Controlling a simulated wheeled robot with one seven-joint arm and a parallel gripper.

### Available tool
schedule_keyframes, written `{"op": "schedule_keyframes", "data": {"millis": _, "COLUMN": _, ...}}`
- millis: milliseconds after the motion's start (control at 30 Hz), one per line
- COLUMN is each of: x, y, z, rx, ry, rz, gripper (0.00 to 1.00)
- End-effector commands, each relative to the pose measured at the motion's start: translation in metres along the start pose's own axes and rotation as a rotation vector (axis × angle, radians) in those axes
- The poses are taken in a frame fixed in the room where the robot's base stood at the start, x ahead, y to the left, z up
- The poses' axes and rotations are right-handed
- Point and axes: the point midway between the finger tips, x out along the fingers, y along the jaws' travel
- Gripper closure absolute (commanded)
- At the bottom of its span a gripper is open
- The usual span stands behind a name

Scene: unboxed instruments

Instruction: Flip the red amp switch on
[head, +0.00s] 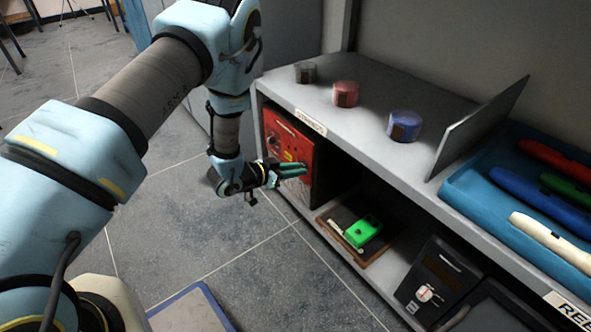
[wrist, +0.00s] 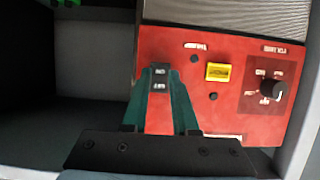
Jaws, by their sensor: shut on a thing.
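The red amp (head: 280,132) stands on the lower shelf level at the left end of the shelf unit. Its red front panel (wrist: 120,85) fills much of the wrist view. My gripper (head: 303,172) is at the lower part of this panel. In the wrist view its green fingers (wrist: 160,72) are drawn close together at the tips. They are shut on a small dark switch (wrist: 160,84) with white marks, partly hidden between them. Whether it is on or off is not clear. A yellow square (wrist: 218,72) and a black knob (wrist: 273,89) are to the right.
A green device (head: 362,231) lies on a brown-edged board right of the amp. A dark box with a dial (head: 436,281) is further right. The shelf top (head: 365,98) overhangs the amp, with several small round pieces on it. Floor to the left is open.

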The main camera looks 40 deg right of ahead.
Motion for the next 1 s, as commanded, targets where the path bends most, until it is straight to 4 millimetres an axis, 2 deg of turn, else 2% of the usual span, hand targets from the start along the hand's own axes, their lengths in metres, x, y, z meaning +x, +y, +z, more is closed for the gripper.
{"op": "schedule_keyframes", "data": {"millis": 367, "x": 0.0, "y": 0.0, "z": 0.003, "rx": -0.002, "ry": 0.012, "rz": 0.0, "gripper": 1.0}}
{"op": "schedule_keyframes", "data": {"millis": 533, "x": 0.002, "y": -0.001, "z": 0.011, "rx": -0.006, "ry": 0.128, "rz": -0.001, "gripper": 1.0}}
{"op": "schedule_keyframes", "data": {"millis": 700, "x": 0.003, "y": 0.0, "z": 0.011, "rx": -0.003, "ry": 0.241, "rz": 0.0, "gripper": 1.0}}
{"op": "schedule_keyframes", "data": {"millis": 1000, "x": 0.003, "y": 0.0, "z": 0.008, "rx": -0.001, "ry": 0.259, "rz": 0.0, "gripper": 1.0}}
